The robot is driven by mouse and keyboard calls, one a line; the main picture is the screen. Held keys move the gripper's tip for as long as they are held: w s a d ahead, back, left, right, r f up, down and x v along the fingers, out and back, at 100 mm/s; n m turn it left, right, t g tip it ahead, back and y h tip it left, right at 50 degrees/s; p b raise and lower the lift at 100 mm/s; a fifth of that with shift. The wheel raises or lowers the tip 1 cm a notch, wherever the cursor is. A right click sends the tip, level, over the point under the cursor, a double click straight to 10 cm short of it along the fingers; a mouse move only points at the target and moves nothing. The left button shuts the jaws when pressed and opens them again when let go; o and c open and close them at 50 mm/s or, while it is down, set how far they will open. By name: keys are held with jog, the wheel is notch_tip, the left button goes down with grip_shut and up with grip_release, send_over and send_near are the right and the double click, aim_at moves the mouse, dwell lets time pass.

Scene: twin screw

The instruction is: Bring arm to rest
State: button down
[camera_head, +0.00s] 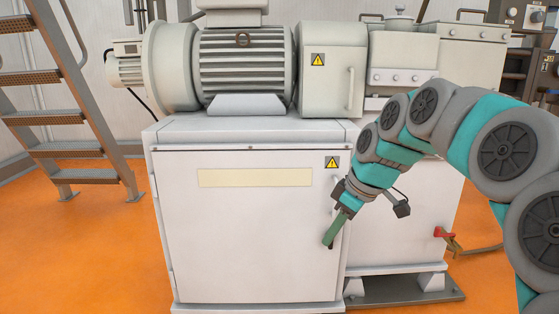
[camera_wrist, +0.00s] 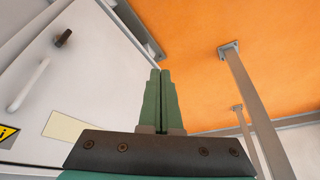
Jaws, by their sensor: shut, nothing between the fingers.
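My gripper (camera_head: 329,242) is at the end of my grey and teal arm, which reaches in from the right in the head view. Its green fingers point down in front of the right edge of the white cabinet (camera_head: 235,240). In the wrist view the two fingers of my gripper (camera_wrist: 159,72) lie side by side, closed, with nothing between them. Whether the fingers touch the cabinet cannot be told.
A grey motor (camera_head: 245,65) sits on top of the cabinet. A metal stair (camera_head: 75,148) stands at the left on the orange floor (camera_head: 85,250). A red-handled valve (camera_head: 445,235) is low at the right. The floor left of the cabinet is clear.

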jog(key=s+d+f+m+g+h, duration=0.1)
jog(key=s+f+m, duration=0.2)
jog(key=s, duration=0.7)
jog(key=s+d+f+m+g+h, duration=0.1)
jog(key=s+f+m, duration=0.3)
jog(key=s+f, duration=0.3)
jog(key=s+d+f+m+g+h, duration=0.1)
jog(key=s+f+m, duration=0.3)
jog(key=s, duration=1.1)
jog(key=shift+s+d+f+g+h, duration=0.15)
jog(key=shift+d+f+g+h, duration=0.3)
jog(key=shift+f, duration=0.25)
jog(key=c, duration=1.6)
grip_release()
